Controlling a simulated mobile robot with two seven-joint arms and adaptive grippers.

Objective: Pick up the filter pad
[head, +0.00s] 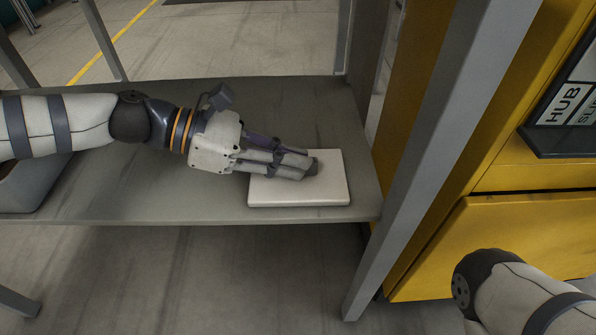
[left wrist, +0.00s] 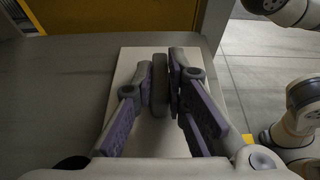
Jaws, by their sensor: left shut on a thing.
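The filter pad (head: 330,190) is a flat, off-white rectangular slab. It lies at the right end of the grey shelf (head: 110,200), near the front edge. A dark grey raised grip stands on its middle and shows between my fingers in the left wrist view (left wrist: 160,82). My left gripper (head: 308,166) reaches in from the left, low over the pad, with its fingers closed on this grip. The pad also shows under the fingers in the left wrist view (left wrist: 128,70). The fingers hide part of its top. I cannot see my right gripper.
A grey upright post (head: 425,140) stands just right of the shelf, with a yellow cabinet (head: 500,225) beyond it. A grey bin (head: 35,188) sits at the shelf's left end, partly behind my arm. The shelf behind the pad is clear.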

